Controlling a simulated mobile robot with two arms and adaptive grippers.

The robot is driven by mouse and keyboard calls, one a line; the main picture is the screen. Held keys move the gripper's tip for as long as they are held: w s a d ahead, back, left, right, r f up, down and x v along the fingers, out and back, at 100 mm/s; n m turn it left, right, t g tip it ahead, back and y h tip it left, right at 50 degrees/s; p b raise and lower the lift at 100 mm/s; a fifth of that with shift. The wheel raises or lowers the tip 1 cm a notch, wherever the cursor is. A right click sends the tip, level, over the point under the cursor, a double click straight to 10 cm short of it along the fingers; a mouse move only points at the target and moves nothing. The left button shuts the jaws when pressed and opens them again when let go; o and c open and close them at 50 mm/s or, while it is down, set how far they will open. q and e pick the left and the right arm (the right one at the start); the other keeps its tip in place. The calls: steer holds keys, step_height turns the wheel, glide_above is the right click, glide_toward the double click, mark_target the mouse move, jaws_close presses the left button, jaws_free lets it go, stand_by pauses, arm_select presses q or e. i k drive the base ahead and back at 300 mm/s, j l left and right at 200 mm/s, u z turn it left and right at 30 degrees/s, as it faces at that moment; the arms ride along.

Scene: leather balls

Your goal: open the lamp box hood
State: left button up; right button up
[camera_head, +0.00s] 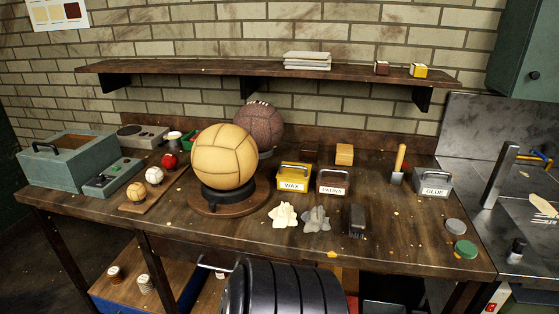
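The teal lamp box (72,160) stands at the left end of the workbench. Its hood (68,143) looks shut, lying on top of the box with a brown panel in it. A dark curved handle (44,147) sits at the hood's left front edge. The inside of the box is hidden. Neither of my grippers shows in the head view.
A teal control unit (113,178) stands right of the box. A board (155,190) with small balls lies beside it. A large tan ball (224,156) rests on a round stand. A wall shelf (260,79) overhangs the bench's back. A black ribbed shape (285,290) fills the bottom centre.

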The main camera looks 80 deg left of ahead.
mark_target(71, 157)
steer(key=u, duration=3.65)
